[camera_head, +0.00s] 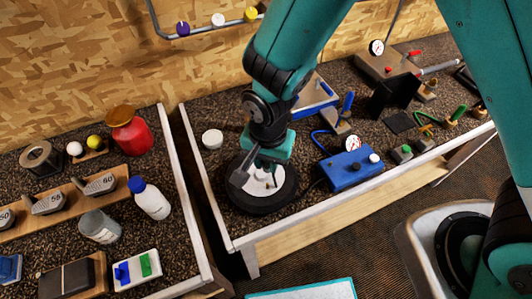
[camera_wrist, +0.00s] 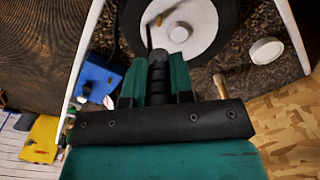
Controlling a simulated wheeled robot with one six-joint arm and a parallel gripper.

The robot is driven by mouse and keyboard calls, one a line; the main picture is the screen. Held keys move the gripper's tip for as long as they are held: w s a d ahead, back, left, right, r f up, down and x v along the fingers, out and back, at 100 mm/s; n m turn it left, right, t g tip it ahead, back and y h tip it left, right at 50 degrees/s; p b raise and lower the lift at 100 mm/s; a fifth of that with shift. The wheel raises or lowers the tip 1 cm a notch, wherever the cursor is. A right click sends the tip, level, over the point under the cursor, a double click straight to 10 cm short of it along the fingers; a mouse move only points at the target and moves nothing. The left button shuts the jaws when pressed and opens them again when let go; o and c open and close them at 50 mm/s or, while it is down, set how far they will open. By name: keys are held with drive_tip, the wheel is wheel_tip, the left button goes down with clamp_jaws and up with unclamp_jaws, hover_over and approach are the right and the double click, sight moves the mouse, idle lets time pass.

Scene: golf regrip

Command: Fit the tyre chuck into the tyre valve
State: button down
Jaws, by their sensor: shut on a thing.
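The tyre (camera_head: 250,208) lies flat on the right bench, black with a white hub; it also shows at the top of the wrist view (camera_wrist: 232,22). A small brass-coloured stub, seemingly the tyre valve (camera_wrist: 159,20), stands by the hub there. My gripper (camera_head: 266,163) is over the tyre, pointing down. In the wrist view its teal fingers are shut on a black ribbed cylinder, seemingly the tyre chuck (camera_wrist: 158,78). A thin dark tip extends from it toward the hub. The chuck appears apart from the valve in that view; their height gap cannot be told.
A blue box (camera_head: 348,170) stands right of the tyre, with a blue-handled tool (camera_head: 346,105) behind it. A white round lid (camera_head: 212,139) lies behind left. A gap separates the left bench, which holds a white bottle (camera_head: 151,200) and a red jar (camera_head: 130,132).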

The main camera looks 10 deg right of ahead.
sight(268, 183)
drive_tip(key=shift+f+b, duration=2.2)
drive_tip(key=shift+f, duration=0.7)
drive_tip(key=shift+f+b, duration=0.95)
drive_tip(key=shift+f, duration=0.35)
drive_tip(key=c, duration=0.9)
unclamp_jaws()
drive_tip(key=shift+r, duration=0.1)
wheel_tip(268, 183, up, 17)
drive_tip(key=shift+r+b, duration=0.2)
drive_tip(key=shift+b, duration=1)
drive_tip(key=s+d+r+n+y, duration=0.4)
drive_tip(key=s+d+r+n, duration=0.2)
drive_tip(key=s+d+n, duration=0.3)
drive_tip(key=s+n, duration=0.1)
drive_tip(key=n, duration=0.2)
drive_tip(key=shift+s+d+b, duration=0.3)
drive_tip(key=shift+d+b, duration=0.05)
drive_tip(key=shift+b, duration=0.05)
